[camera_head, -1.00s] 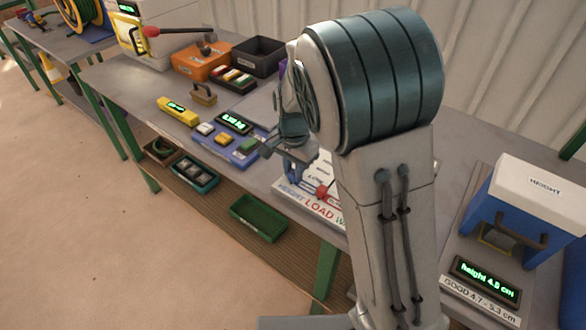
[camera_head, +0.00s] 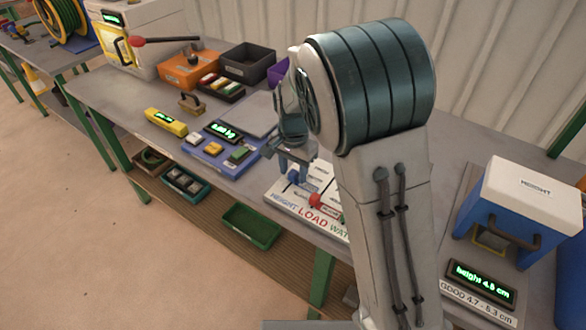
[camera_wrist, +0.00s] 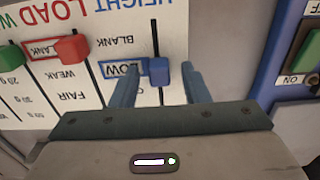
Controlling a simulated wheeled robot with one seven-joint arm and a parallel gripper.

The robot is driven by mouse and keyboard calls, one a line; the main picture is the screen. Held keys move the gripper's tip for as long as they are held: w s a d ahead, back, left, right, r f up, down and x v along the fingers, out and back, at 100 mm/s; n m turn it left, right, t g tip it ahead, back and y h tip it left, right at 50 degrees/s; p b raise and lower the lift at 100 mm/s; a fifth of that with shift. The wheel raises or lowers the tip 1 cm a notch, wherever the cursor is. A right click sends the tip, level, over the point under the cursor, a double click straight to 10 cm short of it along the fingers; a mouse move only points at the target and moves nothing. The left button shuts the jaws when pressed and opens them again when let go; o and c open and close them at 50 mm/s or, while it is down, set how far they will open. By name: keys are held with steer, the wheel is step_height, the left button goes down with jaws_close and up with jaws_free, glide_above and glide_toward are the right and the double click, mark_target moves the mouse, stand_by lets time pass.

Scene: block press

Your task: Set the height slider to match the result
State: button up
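The slider board (camera_head: 283,208) lies on the table with HEIGHT, LOAD and a partly hidden third column; it appears upside down in the wrist view (camera_wrist: 105,95). In the head view my gripper (camera_head: 294,172) is over the board. The height display (camera_head: 481,285) appears to read 4.8 cm, blurred; the sign below (camera_head: 477,297) says GOOD 4.7 - 5.3 cm.
The red load knob (camera_wrist: 72,48) and green knob (camera_wrist: 10,55) are near the height column. A blue panel with buttons (camera_head: 217,151) is beside the board. The white-and-blue HEIGHT device (camera_head: 520,205) stands at the right. My arm hides part of the board.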

mark_target(293, 172)
step_height(293, 172, up, 14)
stand_by(0.5)
steer(key=shift+f, duration=0.1)
steer(key=s+d+f+n+t, duration=0.1)
steer(key=s+d+n, duration=0.2)
steer(key=s+d, duration=0.4)
steer(key=s+d+f+n+t, duration=0.1)
steer(key=s+d+n, duration=0.2)
steer(key=s+d, duration=0.5)
steer(key=shift+s+d+f+t, duration=0.2)
steer(key=shift+s+d+t, duration=0.15)
steer(key=shift+s, duration=2.5)
